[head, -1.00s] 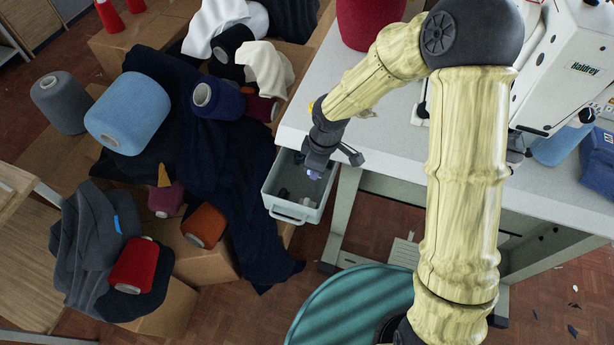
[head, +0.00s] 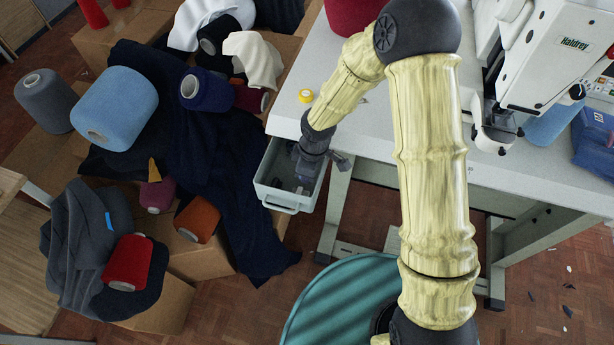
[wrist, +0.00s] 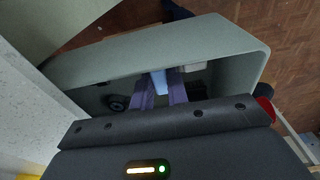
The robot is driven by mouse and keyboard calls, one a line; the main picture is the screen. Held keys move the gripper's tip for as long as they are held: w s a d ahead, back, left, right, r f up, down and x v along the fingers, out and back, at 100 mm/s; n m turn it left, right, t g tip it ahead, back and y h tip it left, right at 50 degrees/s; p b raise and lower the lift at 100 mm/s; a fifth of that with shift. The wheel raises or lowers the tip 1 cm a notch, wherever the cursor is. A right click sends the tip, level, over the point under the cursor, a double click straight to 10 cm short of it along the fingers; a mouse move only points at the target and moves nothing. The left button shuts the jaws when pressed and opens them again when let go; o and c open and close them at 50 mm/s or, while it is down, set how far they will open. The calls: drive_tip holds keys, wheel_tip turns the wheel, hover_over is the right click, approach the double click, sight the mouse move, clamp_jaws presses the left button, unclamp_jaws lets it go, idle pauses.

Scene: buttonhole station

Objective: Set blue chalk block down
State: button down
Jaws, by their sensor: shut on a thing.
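The blue chalk block (wrist: 160,82) is a small pale blue piece between the purple fingers of my gripper (wrist: 163,92) in the wrist view. My gripper is shut on it, with the fingers reaching down inside the open grey-green drawer (wrist: 215,45). In the head view my gripper (head: 303,182) is inside the drawer (head: 283,200), under the table's left edge. The block cannot be made out there. I cannot tell whether it touches the drawer floor.
Dark small items, one of them round (wrist: 117,102), lie in the drawer. The white table (head: 375,130) is close to my arm, with a yellow roll (head: 306,96) near its edge. Dark cloth (head: 240,200) and thread cones crowd the boxes to the left.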

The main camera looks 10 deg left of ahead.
drive_tip(key=shift+f, duration=1.4)
drive_tip(key=shift+f, duration=0.1)
drive_tip(key=shift+f+b, duration=0.1)
drive_tip(key=shift+b, duration=0.2)
drive_tip(key=c, duration=1.6)
unclamp_jaws()
drive_tip(key=shift+w, duration=0.1)
drive_tip(key=shift+c, duration=0.2)
drive_tip(key=shift+a+r, duration=0.1)
drive_tip(key=shift+r, duration=0.45)
drive_tip(key=r+p, duration=0.1)
drive_tip(key=r, duration=0.2)
drive_tip(key=d+r+p, duration=0.1)
drive_tip(key=r, duration=0.7)
drive_tip(key=shift+d+r+p, duration=0.15)
drive_tip(key=shift+d+p, duration=0.2)
drive_tip(key=shift+p, duration=0.05)
